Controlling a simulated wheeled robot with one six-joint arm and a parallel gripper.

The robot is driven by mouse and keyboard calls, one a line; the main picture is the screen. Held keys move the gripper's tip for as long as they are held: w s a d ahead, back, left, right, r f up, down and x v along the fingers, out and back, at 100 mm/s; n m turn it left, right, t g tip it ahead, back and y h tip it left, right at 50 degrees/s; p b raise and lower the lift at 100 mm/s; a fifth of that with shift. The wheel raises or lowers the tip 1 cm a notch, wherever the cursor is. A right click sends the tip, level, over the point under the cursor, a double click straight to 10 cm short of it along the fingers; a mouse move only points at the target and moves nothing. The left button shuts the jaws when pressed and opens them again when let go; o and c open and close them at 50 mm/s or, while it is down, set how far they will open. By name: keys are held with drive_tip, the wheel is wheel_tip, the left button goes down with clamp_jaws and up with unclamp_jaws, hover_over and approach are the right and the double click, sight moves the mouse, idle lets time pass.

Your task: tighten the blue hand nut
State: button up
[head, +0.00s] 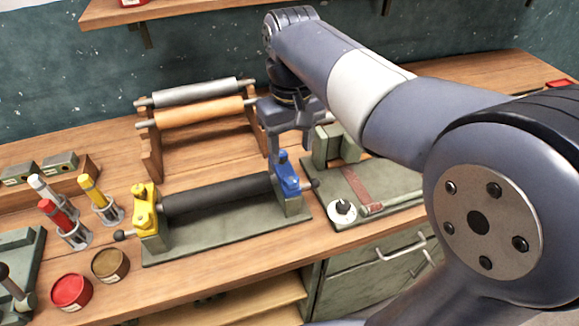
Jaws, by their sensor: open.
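The blue hand nut (282,156) is a small knob on top of the blue bearing block (289,181), at the right end of a dark roller (217,195). My gripper (288,149) points down with its fingers apart, just above or around the nut. The left finger comes down beside the nut in the picture. I cannot tell whether either finger touches it. A yellow hand nut (141,193) sits on the yellow block (146,218) at the roller's left end.
A rack (151,150) with a grey and an orange roller stands behind. To the right is a green plate (395,178) with a vise-like block and a white disc. Coloured tubes (66,222) and two round tins (71,291) stand left. A shelf (200,12) hangs above.

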sight(291, 178)
wheel_tip(291, 178, down, 8)
drive_tip(key=shift+f, duration=0.15)
idle(0.3)
drive_tip(key=c, duration=1)
drive_tip(key=shift+m+p, duration=0.45)
drive_tip(key=shift+m, duration=1.05)
drive_tip(key=o, duration=1)
